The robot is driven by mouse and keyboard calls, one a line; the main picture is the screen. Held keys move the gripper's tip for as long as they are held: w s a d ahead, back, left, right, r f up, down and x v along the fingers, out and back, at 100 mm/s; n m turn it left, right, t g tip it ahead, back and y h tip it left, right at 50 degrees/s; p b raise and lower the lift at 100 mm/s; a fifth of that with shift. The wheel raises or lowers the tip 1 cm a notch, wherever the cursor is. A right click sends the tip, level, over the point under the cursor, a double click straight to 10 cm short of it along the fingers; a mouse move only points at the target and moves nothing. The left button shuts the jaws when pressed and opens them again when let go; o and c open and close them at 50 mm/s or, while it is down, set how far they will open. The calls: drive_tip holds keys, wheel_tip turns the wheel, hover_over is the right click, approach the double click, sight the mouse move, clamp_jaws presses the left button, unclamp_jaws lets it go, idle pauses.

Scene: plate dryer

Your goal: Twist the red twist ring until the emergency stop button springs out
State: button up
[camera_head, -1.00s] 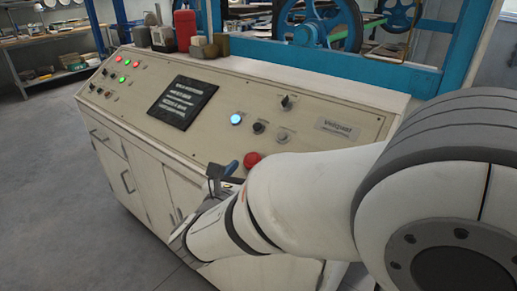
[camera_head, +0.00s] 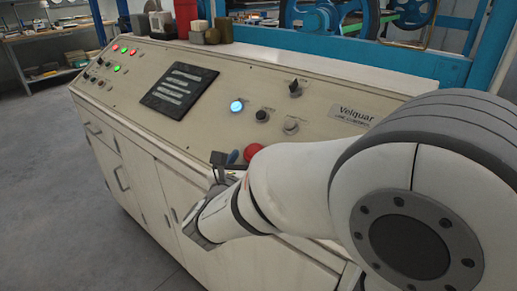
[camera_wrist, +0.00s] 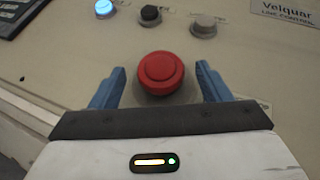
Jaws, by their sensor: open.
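The red emergency stop button (camera_wrist: 161,68) is on the sloped cream panel, on a grey round base. It has a round cap with a red ring around it. In the head view the button (camera_head: 252,151) is partly hidden behind my arm. My gripper (camera_wrist: 162,80) is open. Its two blue fingers stand left and right of the button in the wrist view, with gaps on both sides, so nothing is held. In the head view one blue fingertip of my gripper (camera_head: 233,156) shows just left of the button. I cannot tell how deep the fingers reach.
A lit blue button (camera_wrist: 104,8), a black knob (camera_wrist: 150,14) and a grey knob (camera_wrist: 204,25) sit above the red button. A dark screen (camera_head: 180,88) is farther left. Boxes and a red canister (camera_head: 186,17) stand on the console top. Grey floor is free at left.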

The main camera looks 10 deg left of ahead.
sight(252, 155)
drive_tip(key=shift+w+d, duration=0.15)
drive_tip(key=shift+w, duration=0.6)
drive_tip(key=shift+w+d, duration=0.15)
drive_tip(key=shift+w, duration=0.6)
drive_tip(key=shift+c, duration=0.4)
drive_tip(key=c, duration=0.9)
